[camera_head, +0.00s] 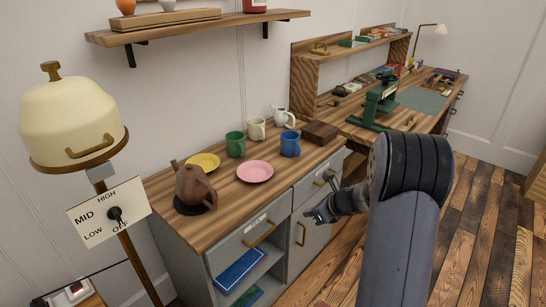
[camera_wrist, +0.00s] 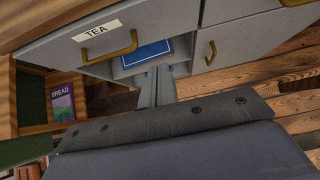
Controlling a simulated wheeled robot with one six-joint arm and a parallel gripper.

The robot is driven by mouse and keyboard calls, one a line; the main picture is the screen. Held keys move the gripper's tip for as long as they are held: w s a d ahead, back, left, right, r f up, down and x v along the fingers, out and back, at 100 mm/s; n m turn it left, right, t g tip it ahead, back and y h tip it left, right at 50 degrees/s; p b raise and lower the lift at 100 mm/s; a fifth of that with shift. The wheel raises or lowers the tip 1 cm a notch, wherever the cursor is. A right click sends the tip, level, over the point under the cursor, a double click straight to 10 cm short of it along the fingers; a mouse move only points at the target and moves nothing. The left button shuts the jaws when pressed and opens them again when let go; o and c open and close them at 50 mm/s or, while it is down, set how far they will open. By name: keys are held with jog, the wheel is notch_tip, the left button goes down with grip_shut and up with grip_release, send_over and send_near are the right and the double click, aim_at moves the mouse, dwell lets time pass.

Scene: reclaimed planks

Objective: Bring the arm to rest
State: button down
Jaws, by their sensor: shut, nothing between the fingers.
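My arm (camera_head: 405,220) rises at the right of the head view and bends toward the cabinet. My gripper (camera_head: 322,213) is shut and empty, in front of the grey cabinet's right doors. In the wrist view my gripper (camera_wrist: 155,84) points toward the cabinet front, with a drawer labelled TEA (camera_wrist: 95,45) at the upper left. A blue item (camera_wrist: 147,53) lies in an open compartment beyond the fingers.
The wooden counter (camera_head: 225,205) holds a brown teapot (camera_head: 194,187), yellow and pink plates, several mugs and a wooden box (camera_head: 320,132). A workbench (camera_head: 425,105) stands behind. A lamp-like post with a dial sign (camera_head: 108,212) is at left. The plank floor (camera_head: 475,235) is clear at right.

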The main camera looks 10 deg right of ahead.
send_near(277, 214)
notch_tip(277, 214, down, 4)
jog(key=shift+w+a, duration=1)
jog(key=shift+w, duration=0.2)
jog(key=shift+w+a, duration=0.2)
jog(key=shift+w, duration=0.15)
jog(key=shift+s+a, duration=0.1)
